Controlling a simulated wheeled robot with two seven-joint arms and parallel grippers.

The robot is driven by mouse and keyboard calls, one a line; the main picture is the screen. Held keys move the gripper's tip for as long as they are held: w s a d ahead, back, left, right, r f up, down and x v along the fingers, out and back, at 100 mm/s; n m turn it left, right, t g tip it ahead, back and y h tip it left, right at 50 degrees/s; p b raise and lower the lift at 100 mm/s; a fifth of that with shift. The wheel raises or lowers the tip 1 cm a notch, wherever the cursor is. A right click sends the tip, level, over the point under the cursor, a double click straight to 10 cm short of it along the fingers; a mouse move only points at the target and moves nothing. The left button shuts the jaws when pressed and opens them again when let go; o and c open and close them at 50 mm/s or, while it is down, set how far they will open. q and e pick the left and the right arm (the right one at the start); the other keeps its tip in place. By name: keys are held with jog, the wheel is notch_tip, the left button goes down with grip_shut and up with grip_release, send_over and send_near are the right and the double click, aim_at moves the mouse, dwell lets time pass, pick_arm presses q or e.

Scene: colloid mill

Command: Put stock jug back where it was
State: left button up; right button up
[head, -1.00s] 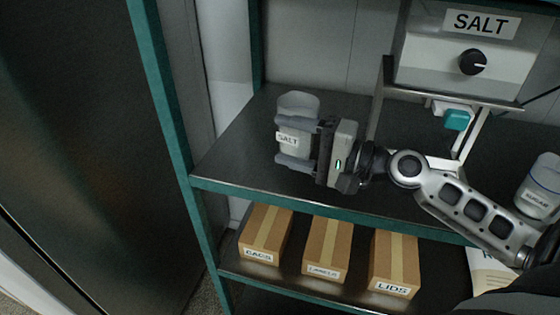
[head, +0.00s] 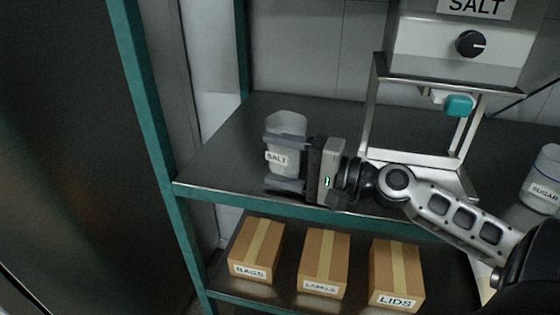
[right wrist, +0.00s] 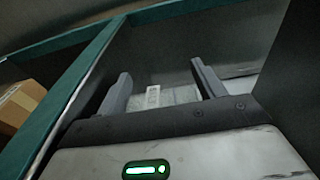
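The stock jug (head: 285,127) is a pale, translucent jug with a SALT label, upright at the left part of the upper shelf. My right gripper (head: 284,164) reaches in from the right, with its two grey fingers around the jug's body, shut on it. In the right wrist view the jug and its label (right wrist: 158,97) show between the fingertips (right wrist: 160,82). The jug's base is partly hidden by the lower finger, so I cannot tell whether it touches the shelf. My left gripper is not in view.
The dark upper shelf (head: 225,150) has a teal front edge and clear room left of the jug. A SALT machine (head: 430,45) on a metal stand is at right. A SUGAR tub (head: 542,180) stands far right. Boxes marked BAGS (head: 257,248), LABELS (head: 325,262) and LIDS (head: 396,272) sit below.

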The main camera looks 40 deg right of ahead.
aim_at(296, 165)
jog(key=shift+o, duration=1.1)
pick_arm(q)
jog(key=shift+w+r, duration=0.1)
pick_arm(e)
jog(key=shift+r, duration=0.2)
jog(key=v, duration=0.1)
jog(key=b+v, duration=0.1)
jog(key=v, duration=0.3)
jog(key=shift+s+d+f, duration=0.1)
jog(key=shift+f, duration=0.15)
jog(key=b+v, duration=0.1)
jog(key=v, duration=0.4)
jog(key=shift+s+d+r, duration=0.1)
jog(key=shift+s+d, duration=0.1)
jog(key=shift+s, duration=0.1)
jog(key=shift+s+d, duration=0.2)
jog(key=shift+s, duration=0.25)
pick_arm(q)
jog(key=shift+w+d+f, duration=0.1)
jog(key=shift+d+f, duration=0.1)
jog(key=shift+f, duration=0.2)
